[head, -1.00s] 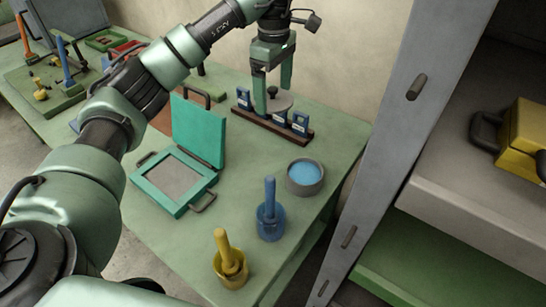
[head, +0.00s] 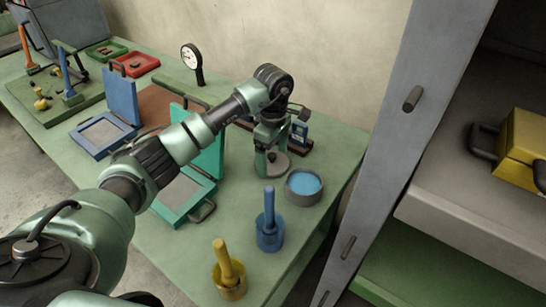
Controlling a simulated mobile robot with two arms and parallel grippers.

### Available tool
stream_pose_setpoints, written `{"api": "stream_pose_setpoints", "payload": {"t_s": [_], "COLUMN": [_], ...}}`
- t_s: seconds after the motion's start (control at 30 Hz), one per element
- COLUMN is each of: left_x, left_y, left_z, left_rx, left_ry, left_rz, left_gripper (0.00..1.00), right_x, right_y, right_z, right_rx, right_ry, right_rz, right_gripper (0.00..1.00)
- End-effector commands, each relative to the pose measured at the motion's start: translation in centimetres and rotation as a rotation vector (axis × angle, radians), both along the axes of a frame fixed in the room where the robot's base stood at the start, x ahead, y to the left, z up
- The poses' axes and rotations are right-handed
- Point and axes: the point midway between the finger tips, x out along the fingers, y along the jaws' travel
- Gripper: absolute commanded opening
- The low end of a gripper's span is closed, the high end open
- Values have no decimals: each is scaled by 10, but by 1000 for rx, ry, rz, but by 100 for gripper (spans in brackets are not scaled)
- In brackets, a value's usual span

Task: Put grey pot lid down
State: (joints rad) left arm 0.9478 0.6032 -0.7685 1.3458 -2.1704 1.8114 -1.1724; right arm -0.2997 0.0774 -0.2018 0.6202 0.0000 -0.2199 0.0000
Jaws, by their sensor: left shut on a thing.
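The grey pot lid (head: 278,167) is a flat grey disc with a knob, in the middle of the head view. My left gripper (head: 271,157) is shut on its knob from above. The lid is level and very low over the green table, just left of and behind the grey pot (head: 303,193); I cannot tell whether it touches the table. The pot stands uncovered with blue contents showing. My right gripper is not in view.
A teal hinged frame (head: 176,200) lies open left of the lid, partly behind my arm. A blue pot with a stick (head: 269,232) and a yellow one (head: 228,275) stand in front. A dark rack (head: 301,146) is behind. A grey cabinet (head: 372,150) stands right.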

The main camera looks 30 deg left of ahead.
Motion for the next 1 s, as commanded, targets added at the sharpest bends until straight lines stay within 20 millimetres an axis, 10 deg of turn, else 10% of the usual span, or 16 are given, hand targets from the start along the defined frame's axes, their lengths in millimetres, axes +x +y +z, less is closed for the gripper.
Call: {"api": "stream_pose_setpoints", "payload": {"t_s": [0.4, 0.43, 0.47, 1.0], "left_x": [0, 0, 0, 2], "left_y": [0, 0, 0, 0], "left_z": [-12, -12, -11, 29], "left_rx": [0, 0, -1, 1], "left_ry": [-1, -1, -1, -7], "left_rz": [0, 0, 0, 1], "left_gripper": [49, 92, 100, 100], "right_x": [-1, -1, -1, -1], "right_y": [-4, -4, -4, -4], "right_z": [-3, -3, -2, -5], "right_rx": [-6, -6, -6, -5], "right_ry": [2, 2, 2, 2], "right_rz": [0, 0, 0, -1], "right_gripper": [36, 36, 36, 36]}}
